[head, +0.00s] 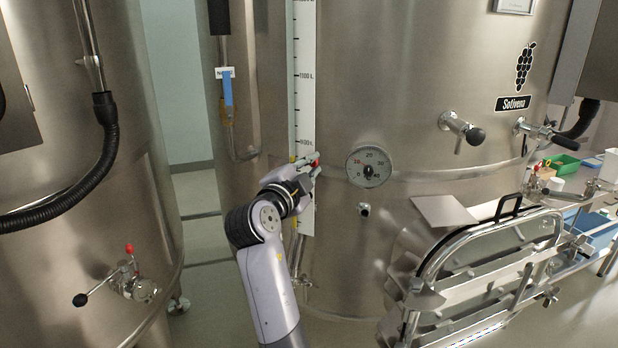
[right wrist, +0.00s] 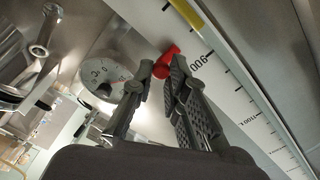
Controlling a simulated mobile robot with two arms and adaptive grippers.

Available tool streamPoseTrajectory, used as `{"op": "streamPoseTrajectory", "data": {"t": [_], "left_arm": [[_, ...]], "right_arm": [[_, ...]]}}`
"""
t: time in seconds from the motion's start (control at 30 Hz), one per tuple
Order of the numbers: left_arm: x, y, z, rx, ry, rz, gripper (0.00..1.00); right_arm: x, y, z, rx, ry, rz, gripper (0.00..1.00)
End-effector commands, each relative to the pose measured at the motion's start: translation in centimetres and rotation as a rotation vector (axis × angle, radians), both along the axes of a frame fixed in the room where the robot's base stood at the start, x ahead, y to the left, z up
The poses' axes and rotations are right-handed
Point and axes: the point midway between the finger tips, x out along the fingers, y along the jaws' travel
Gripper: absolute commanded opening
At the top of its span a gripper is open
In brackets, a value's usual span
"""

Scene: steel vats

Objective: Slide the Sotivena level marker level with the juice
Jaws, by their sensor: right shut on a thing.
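The Sotivena vat (head: 420,90) carries a tall white level scale (head: 306,100) with black marks. My right gripper (head: 308,168) is at the scale, shut on the red level marker (head: 316,162). In the right wrist view, the marker (right wrist: 167,60) sits between the fingertips (right wrist: 162,72) at the scale's edge, near the "900" print. Yellow juice (right wrist: 185,15) shows in the tube along the scale's other edge. Its top end lies roughly across from the marker; I cannot tell the exact offset. My left gripper is out of view.
A round dial gauge (head: 369,166) sits just right of the gripper, with a small spout (head: 364,209) below it. An open hatch (head: 490,250) juts out lower right. A valve handle (head: 463,128) sticks out further right. Another vat (head: 80,190) stands left.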

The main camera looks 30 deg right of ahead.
Motion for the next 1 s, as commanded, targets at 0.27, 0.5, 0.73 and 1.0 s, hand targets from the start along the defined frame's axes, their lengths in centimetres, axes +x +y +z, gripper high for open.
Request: {"op": "streamPoseTrajectory", "data": {"t": [0.27, 0.5, 0.73, 1.0], "left_arm": [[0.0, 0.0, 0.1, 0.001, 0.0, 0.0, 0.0], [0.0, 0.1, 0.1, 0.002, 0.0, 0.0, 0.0], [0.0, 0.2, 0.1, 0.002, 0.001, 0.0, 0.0], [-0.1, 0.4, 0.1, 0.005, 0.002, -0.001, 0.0]], "right_arm": [[0.0, 0.0, 0.1, -0.001, 0.0, 0.001, 0.2], [0.0, 0.1, 0.1, -0.002, 0.0, 0.002, 0.36], [0.1, 0.1, 0.0, -0.001, 0.002, 0.004, 0.36], [0.1, 0.1, 2.2, 0.002, -0.005, 0.005, 0.36]]}}
